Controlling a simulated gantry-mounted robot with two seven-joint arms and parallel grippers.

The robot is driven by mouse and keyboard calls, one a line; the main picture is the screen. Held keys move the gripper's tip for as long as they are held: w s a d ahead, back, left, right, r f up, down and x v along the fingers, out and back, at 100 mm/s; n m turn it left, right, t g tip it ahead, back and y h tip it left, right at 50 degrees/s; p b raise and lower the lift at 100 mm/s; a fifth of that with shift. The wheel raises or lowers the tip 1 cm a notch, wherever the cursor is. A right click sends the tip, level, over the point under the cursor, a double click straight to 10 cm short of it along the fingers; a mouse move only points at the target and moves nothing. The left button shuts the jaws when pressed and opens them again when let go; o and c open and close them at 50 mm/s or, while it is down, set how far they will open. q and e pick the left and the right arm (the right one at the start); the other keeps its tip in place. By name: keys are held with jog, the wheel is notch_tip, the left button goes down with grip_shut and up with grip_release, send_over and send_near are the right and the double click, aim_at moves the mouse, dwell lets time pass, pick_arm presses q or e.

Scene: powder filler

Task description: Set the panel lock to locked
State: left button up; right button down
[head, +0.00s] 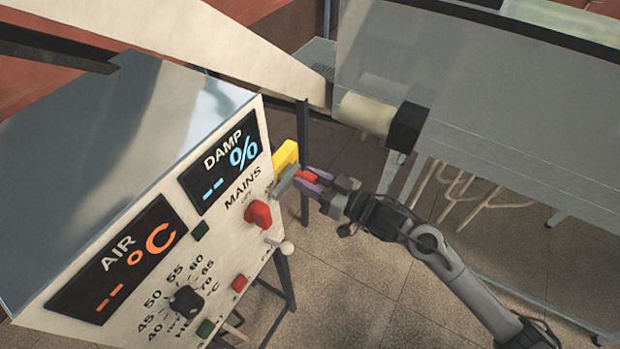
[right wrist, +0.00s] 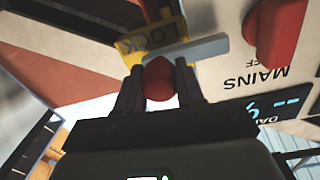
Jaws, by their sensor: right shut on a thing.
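The panel lock shows in the head view as a yellow plate (head: 286,156) at the panel's right edge, with a grey bar (head: 284,182) by it. In the right wrist view the yellow plate (right wrist: 133,43) carries the word LOCK, and the grey bar (right wrist: 200,48) lies across its lower part. My right gripper (head: 312,180) is at the lock, its fingers shut on a red knob (right wrist: 158,80) directly in front of the bar. The fingers hide the knob's sides. My left gripper is not seen.
The red MAINS knob (head: 259,214) sits close beside the lock, and a small pale toggle (head: 287,247) is below it. A black dial (head: 187,300) is lower on the panel. A grey machine (head: 470,80) stands behind, with open floor (head: 350,270) below my right arm.

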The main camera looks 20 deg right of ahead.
jog(key=s+a+p, duration=0.1)
jog(key=s+a, duration=0.1)
jog(key=shift+a, duration=0.4)
jog(key=c, duration=0.7)
grip_release()
jog(key=shift+s, duration=0.1)
jog(key=shift+s+d+f, duration=0.1)
jog(key=shift+s+d, duration=0.25)
jog(key=b, duration=0.3)
send_near(289, 184)
jog(key=shift+v, duration=2.25)
